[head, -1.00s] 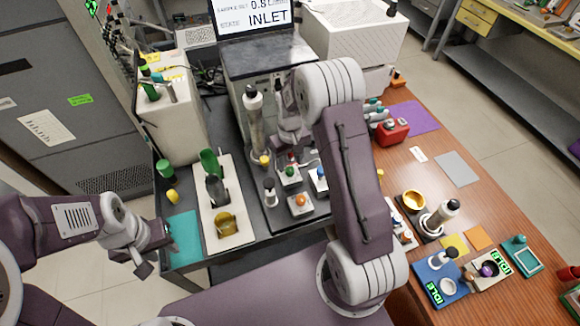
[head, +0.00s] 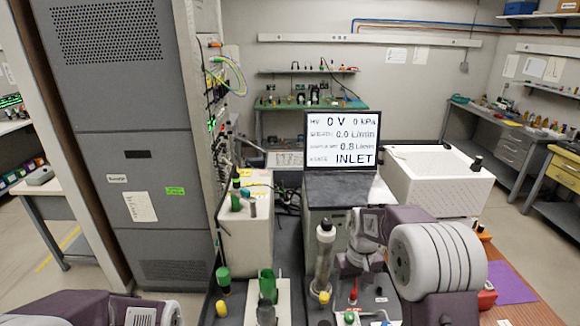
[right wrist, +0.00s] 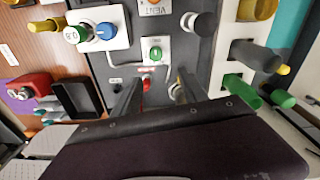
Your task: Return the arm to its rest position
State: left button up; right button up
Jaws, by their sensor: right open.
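My right arm (head: 437,258) shows at the lower right of the head view, with its white wrist parts over the bench beside the instrument column. In the right wrist view, my right gripper (right wrist: 158,88) has its two dark fingers apart with nothing held between them. Its fingers point at the dark control panel (right wrist: 112,72), near a red knob (right wrist: 146,84) and a small box with a green knob (right wrist: 155,53); I cannot tell whether they touch. My left arm (head: 145,312) shows only at the bottom left edge of the head view, and its gripper is out of the picture.
A cream box (head: 247,215) stands to the left and a white box (head: 437,180) to the right. An upright metal cylinder (head: 324,258) stands close to my right wrist.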

jog(key=s+a+f, duration=0.1)
jog(key=s, duration=0.8)
jog(key=s+a+m, duration=0.1)
jog(key=s+a, duration=0.1)
jog(key=s, duration=0.7)
jog(key=shift+a+f, duration=0.3)
jog(key=shift+f, duration=0.05)
jog(key=shift+s, duration=0.1)
